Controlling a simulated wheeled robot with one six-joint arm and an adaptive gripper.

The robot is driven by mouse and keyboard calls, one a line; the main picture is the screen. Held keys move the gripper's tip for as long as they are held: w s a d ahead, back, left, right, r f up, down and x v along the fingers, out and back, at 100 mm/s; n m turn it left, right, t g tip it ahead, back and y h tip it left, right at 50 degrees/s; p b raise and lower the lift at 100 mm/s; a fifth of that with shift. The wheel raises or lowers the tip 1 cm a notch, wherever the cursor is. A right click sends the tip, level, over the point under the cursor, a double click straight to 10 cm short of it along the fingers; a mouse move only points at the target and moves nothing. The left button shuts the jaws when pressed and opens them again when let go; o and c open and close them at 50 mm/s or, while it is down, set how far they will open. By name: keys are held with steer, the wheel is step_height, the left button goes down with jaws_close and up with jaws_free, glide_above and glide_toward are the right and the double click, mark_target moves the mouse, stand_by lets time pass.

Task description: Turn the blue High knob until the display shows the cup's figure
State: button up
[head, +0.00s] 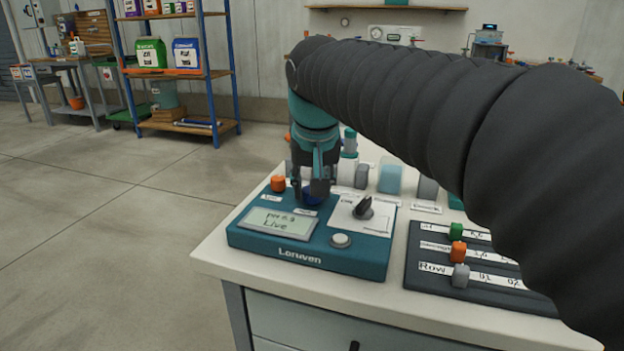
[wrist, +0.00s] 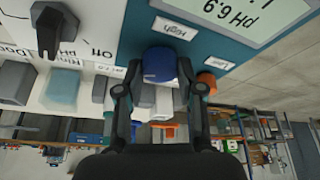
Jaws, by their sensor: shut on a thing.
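The blue High knob (head: 311,199) is on the teal meter box, behind its display, and shows in the wrist view (wrist: 160,64) beside a card reading High. My gripper (head: 316,188) comes down from above, its fingers on either side of the knob in the wrist view (wrist: 159,84), shut on it. The display (head: 276,222) reads Live below a pH line; in the wrist view (wrist: 222,14) it is upside down and seems to read pH 6.9. A pale blue translucent vessel (head: 390,180), perhaps the cup, stands behind the box; I cannot read a figure on it.
An orange knob (head: 278,183), a black selector (head: 364,208) and a grey button (head: 341,240) are on the same box. Grey blocks and a bottle (head: 349,141) stand behind it. A dark board (head: 470,262) with coloured pegs lies to the right. My arm hides the back right.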

steer(key=shift+a+m+h, duration=0.1)
steer(key=shift+m+h, duration=0.4)
steer(key=shift+m, duration=0.8)
steer(key=o, duration=1.1)
steer(key=shift+o, duration=0.2)
steer(key=v, duration=1.2)
